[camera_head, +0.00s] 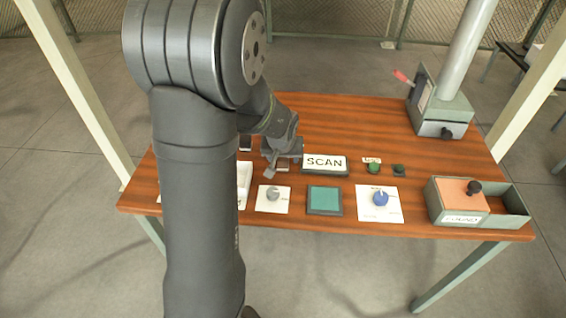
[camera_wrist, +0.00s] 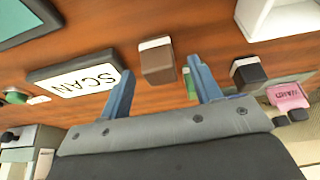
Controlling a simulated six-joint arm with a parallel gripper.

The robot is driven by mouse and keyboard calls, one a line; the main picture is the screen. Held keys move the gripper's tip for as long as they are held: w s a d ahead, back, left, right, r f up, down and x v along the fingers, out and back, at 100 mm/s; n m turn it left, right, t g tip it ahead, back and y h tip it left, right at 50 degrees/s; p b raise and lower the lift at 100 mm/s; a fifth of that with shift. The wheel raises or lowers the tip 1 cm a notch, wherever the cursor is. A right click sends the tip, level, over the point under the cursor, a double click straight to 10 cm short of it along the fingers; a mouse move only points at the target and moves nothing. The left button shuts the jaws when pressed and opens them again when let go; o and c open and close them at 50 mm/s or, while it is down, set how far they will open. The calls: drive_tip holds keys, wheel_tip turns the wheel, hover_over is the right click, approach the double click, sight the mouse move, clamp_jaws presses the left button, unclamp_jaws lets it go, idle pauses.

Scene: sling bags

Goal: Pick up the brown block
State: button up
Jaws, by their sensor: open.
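The brown block (camera_wrist: 158,64), with a pale band along one end, stands on the wooden table in the wrist view. My gripper (camera_wrist: 160,67) is open, with one blue-grey finger on each side of the block's place in the picture. The fingers do not visibly touch it, and I cannot tell how far they reach around it. In the head view my gripper (camera_head: 276,166) is low over the table, left of the SCAN sign, and the brown block (camera_head: 283,166) is partly hidden by it.
The SCAN sign (camera_wrist: 78,80) lies left of the fingers, and a dark block (camera_wrist: 248,73) stands to their right. A pink labelled item (camera_wrist: 287,97) is farther right. In the head view, a teal pad (camera_head: 325,199) and a blue knob (camera_head: 380,198) are nearer the front edge.

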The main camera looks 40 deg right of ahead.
drive_tip(key=shift+x, duration=1.3)
drive_tip(key=c, duration=1.1)
drive_tip(key=shift+o, duration=0.2)
drive_tip(key=shift+r, duration=0.15)
